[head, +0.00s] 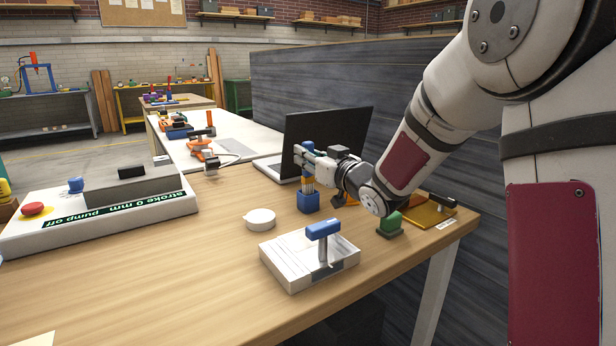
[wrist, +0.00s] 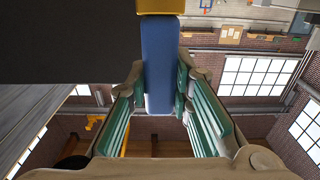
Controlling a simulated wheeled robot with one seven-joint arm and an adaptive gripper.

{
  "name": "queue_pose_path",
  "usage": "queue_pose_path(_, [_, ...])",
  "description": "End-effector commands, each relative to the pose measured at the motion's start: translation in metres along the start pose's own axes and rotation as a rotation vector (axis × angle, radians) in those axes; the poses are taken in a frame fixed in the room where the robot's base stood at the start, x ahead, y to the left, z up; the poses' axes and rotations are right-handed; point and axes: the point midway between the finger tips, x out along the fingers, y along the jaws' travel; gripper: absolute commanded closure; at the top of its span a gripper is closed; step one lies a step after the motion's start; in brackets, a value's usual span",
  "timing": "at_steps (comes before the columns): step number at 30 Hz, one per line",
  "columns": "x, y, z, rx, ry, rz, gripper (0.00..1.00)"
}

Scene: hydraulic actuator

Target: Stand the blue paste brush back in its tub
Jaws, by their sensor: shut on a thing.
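The blue paste brush (head: 308,147) is upright in my gripper (head: 309,166), its blue handle end showing above the fingers. In the wrist view its blue handle (wrist: 160,65) lies between the green finger pads, with a yellow band at the top edge. My gripper, also in the wrist view (wrist: 160,95), is shut on this handle. The blue tub (head: 308,203) stands on the table directly below the gripper. A tan-orange lower part of the brush shows just above the tub. I cannot tell whether its tip is inside the rim.
A black-screened laptop (head: 330,135) stands behind my gripper. A white round container (head: 260,219) and a white box with a blue-topped lever (head: 323,230) sit in front. A green block (head: 390,225) and a yellow tray (head: 428,216) are to the right.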

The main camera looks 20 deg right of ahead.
Motion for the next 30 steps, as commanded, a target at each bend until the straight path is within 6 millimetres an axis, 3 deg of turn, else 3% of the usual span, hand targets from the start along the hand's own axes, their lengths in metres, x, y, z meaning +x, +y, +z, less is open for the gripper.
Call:
queue_pose_path(1, [0.0, 0.0, 0.013, 0.003, -0.005, 0.0, 1.0])
queue_pose_path(6, [0.0, 0.0, 0.037, 0.001, -0.004, 0.0, 1.0])
queue_pose_path(18, [-0.001, 0.0, 0.04, 0.0, -0.002, 0.0, 1.0])
queue_pose_path(19, [-0.001, 0.0, 0.041, 0.0, -0.002, 0.0, 0.78])
queue_pose_path(21, [-0.001, 0.0, 0.04, 0.0, -0.002, 0.0, 0.62])
queue_pose_path(30, [-0.001, 0.0, 0.039, 0.001, -0.002, 0.0, 0.6])
